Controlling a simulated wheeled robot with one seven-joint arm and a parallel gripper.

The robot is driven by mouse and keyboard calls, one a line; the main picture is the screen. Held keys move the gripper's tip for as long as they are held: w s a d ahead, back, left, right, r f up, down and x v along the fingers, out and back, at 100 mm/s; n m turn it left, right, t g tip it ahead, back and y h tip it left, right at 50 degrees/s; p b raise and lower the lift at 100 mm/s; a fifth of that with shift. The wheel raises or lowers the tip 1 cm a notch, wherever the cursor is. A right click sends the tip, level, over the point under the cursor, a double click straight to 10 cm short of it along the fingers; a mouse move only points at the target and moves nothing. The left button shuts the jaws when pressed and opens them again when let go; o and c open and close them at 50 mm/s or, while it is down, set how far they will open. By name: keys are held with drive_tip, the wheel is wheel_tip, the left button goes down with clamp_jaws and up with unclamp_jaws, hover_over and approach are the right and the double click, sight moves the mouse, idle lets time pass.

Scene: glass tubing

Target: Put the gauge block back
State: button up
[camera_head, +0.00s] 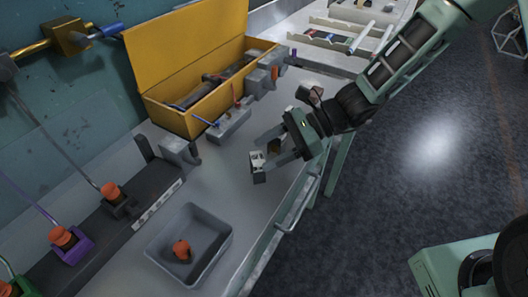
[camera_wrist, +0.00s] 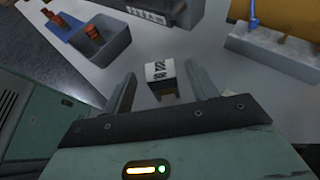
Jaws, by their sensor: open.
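What looks like the gauge block is a small block with a white face and black markings (camera_wrist: 161,71), seen between my gripper's fingers in the wrist view. It also shows in the head view as a small pale block (camera_head: 257,160) at the fingertips. My gripper (camera_wrist: 162,88) is open, with one finger on each side of the block and visible gaps. In the head view my gripper (camera_head: 262,158) is over the bench near its front edge. I cannot tell how high the block is above the bench.
A grey tray (camera_head: 217,247) with an orange item (camera_head: 181,250) is at the front. A grey bracket-like block (camera_head: 180,152) stands left of my gripper. Behind are a grey holder (camera_head: 230,124) with tools and an open yellow box (camera_head: 182,122). Bare bench lies between tray and gripper.

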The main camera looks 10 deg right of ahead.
drive_tip(key=v, duration=1)
drive_tip(key=s+r+n+h, duration=0.2)
drive_tip(key=s+n+h, duration=0.4)
drive_tip(key=s+n, duration=0.4)
drive_tip(key=s+a+r+n+t+h, duration=0.1)
drive_tip(key=s+r+n+h, duration=0.2)
drive_tip(key=s+n+h, duration=0.3)
drive_tip(key=shift+s+a+r+n+t, duration=0.3)
drive_tip(key=shift+s+n, duration=1.7)
drive_tip(key=shift+n, duration=2.2)
